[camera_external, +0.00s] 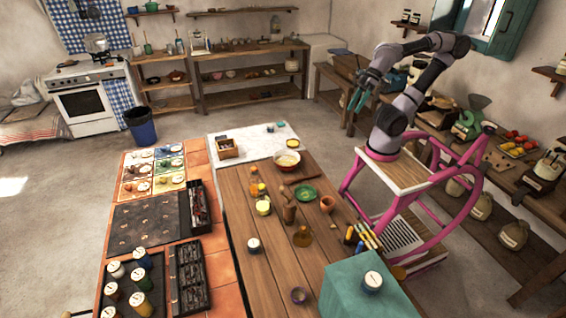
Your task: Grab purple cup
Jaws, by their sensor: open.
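A small purple cup (298,295) stands on the wooden table (262,288) close to its front edge, left of the teal box. Its dark opening faces up. My gripper (357,100) has teal fingers and is raised in the air at the upper right, well above and far from the cup. Its jaws are open and nothing shows between them. My arm stands on the pink-framed cart to the right of the table.
A teal block (345,292) with a jar (373,281) on it is right of the cup. Several coloured bottles (361,238), a brown cone-shaped item (302,236), a terracotta pot (327,203) and a green plate (305,193) stand farther back. The tabletop around the cup is mostly clear.

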